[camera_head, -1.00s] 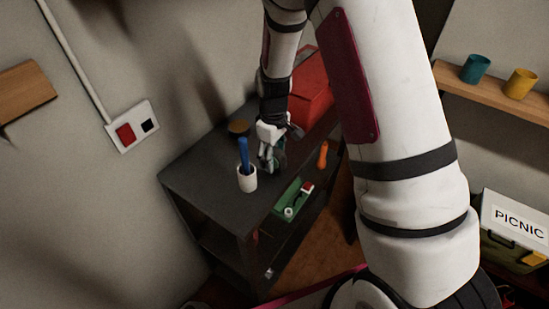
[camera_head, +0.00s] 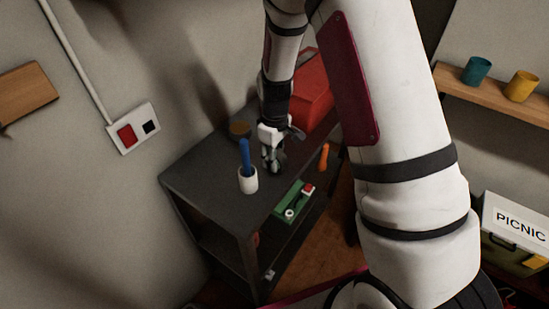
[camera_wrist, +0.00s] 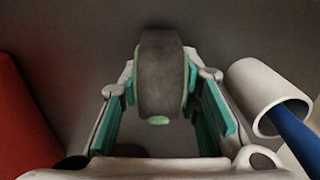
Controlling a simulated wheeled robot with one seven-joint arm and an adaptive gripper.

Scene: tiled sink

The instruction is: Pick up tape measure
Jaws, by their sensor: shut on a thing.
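The tape measure (camera_wrist: 160,75) is a dark, rounded thing with green edges, seen between my fingers in the wrist view. My gripper (camera_wrist: 160,90) is shut on it, with a teal-lined finger pad on each side. In the head view my gripper (camera_head: 272,165) is low over the dark shelf top, beside the white cup. The tape measure can hardly be made out there, as the fingers cover it. I cannot tell whether it touches the shelf top.
A white cup (camera_head: 248,182) with a blue-handled tool stands close to my gripper. A green tray (camera_head: 292,203) and an orange-handled tool (camera_head: 324,157) are along the right side. The shelf's left part is clear.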

